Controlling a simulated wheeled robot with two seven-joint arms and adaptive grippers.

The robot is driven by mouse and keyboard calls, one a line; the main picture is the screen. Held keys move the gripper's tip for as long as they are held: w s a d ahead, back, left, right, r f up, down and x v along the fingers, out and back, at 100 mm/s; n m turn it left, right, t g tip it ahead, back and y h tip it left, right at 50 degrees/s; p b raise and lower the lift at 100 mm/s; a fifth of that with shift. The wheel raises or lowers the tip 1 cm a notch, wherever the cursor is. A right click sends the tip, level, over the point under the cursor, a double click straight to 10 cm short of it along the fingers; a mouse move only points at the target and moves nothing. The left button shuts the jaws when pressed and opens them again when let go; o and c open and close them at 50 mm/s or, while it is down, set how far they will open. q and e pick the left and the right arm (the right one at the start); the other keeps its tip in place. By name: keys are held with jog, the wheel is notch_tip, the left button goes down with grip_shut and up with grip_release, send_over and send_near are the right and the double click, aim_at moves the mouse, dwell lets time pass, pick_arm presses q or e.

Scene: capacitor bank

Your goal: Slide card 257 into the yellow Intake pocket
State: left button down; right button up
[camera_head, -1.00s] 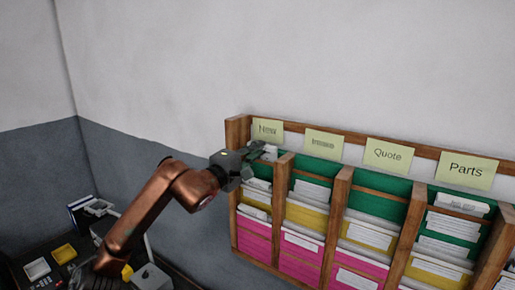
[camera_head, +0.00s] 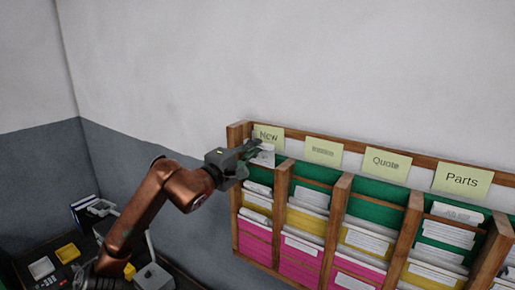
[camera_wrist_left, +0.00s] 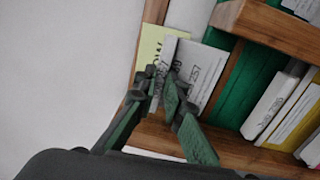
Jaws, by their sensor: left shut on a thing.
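My left gripper (camera_head: 250,149) is at the top of the leftmost column of the wall rack, in front of the New label. It is shut on a white card (camera_head: 264,157). In the left wrist view, a white card printed 257 (camera_wrist_left: 203,68) stands just past the fingertips (camera_wrist_left: 162,88), with another white strip (camera_wrist_left: 166,60) beside it. I cannot tell whether these are one card or two. The Intake column is second from left, under a blurred label (camera_head: 323,150); its yellow pocket (camera_head: 304,222) holds white cards at its top. My right gripper is out of view.
The wooden rack (camera_head: 340,225) has upright dividers between columns of green, yellow and pink pockets, many holding white cards. Labels Quote (camera_head: 385,162) and Parts (camera_head: 461,180) are farther right. A dark desk (camera_head: 60,255) with small trays is at lower left. The wall above is clear.

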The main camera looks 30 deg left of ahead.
pick_arm(q)
jog(key=s+b, duration=0.6)
jog(key=s, duration=0.4)
jog(key=shift+a+r, duration=0.3)
jog(key=shift+a, duration=0.05)
dwell(0.3)
jog(key=shift+w, duration=0.1)
dwell(0.6)
